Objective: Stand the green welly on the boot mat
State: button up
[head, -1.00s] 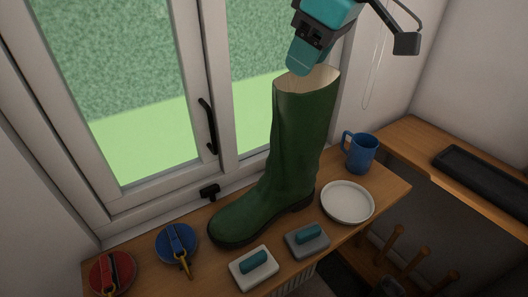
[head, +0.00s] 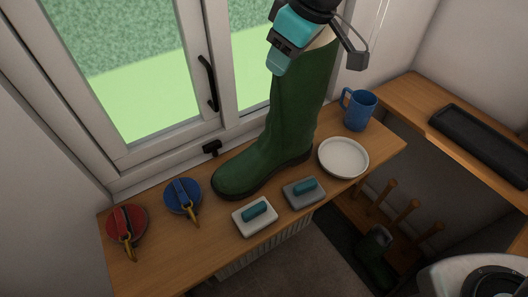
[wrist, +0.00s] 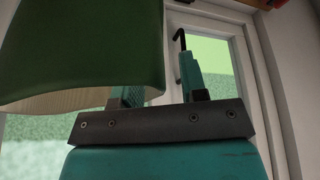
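The green welly (head: 285,125) stands upright on the wooden bench by the window, its toe to the left. My gripper (head: 284,62) is at the top of its shaft. In the wrist view, the welly (wrist: 85,45) shows its green wall and pale lining. One finger of my gripper (wrist: 160,85) goes behind the wall at the rim, seemingly inside the shaft. The other finger is outside, with a visible gap between them, so the gripper is open. The boot mat (head: 482,146) appears to be the black shallow tray on the right-hand shelf, with nothing on it.
A white dish (head: 343,158) and a blue mug (head: 359,110) are right of the welly. Red (head: 127,222) and blue (head: 182,196) round items lie left. A boot rack (head: 391,205) with a dark boot (head: 374,252) is below.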

grip_shut()
jog(key=shift+r, duration=0.15)
dwell(1.0)
